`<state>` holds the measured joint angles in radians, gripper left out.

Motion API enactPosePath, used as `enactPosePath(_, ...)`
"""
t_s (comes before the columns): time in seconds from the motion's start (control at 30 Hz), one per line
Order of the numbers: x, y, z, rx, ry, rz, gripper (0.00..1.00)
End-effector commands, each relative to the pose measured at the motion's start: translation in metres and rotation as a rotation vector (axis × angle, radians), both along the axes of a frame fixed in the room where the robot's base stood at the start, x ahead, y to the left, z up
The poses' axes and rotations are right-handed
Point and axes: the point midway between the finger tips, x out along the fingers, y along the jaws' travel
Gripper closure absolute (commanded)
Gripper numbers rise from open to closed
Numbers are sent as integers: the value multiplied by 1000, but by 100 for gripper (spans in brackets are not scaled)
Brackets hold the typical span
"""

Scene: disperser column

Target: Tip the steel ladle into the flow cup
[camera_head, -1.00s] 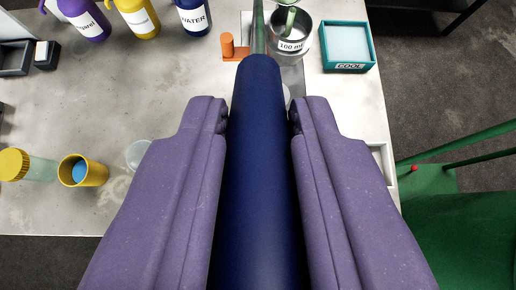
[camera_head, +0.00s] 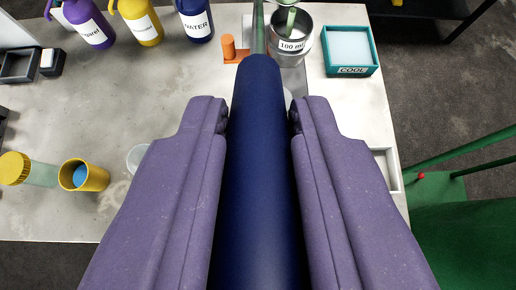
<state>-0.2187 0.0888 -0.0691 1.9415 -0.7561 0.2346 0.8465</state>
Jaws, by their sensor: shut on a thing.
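My gripper (camera_head: 258,118), with purple fingers, is shut on the thick dark blue handle (camera_head: 260,170) of the ladle. A thin grey-green shaft (camera_head: 259,30) runs from the handle's far end out of the top of the picture. The ladle's bowl is out of view, so its tilt and contents cannot be seen. A round steel cup marked "100 ml" (camera_head: 299,57) stands just right of the shaft, with a green piece in its mouth. I cannot tell whether this is the flow cup.
An orange piece (camera_head: 229,47) is left of the shaft. A teal "COOL" tray (camera_head: 352,71) is at right. Purple (camera_head: 85,25), yellow (camera_head: 140,22) and blue "WATER" (camera_head: 196,20) bottles stand at upper left. A yellow cup (camera_head: 98,178) is at left. The bench between is mostly clear.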

Motion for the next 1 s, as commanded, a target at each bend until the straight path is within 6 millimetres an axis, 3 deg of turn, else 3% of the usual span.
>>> enactPosePath(1.0,1,-4,-11,18,-52,2,100)
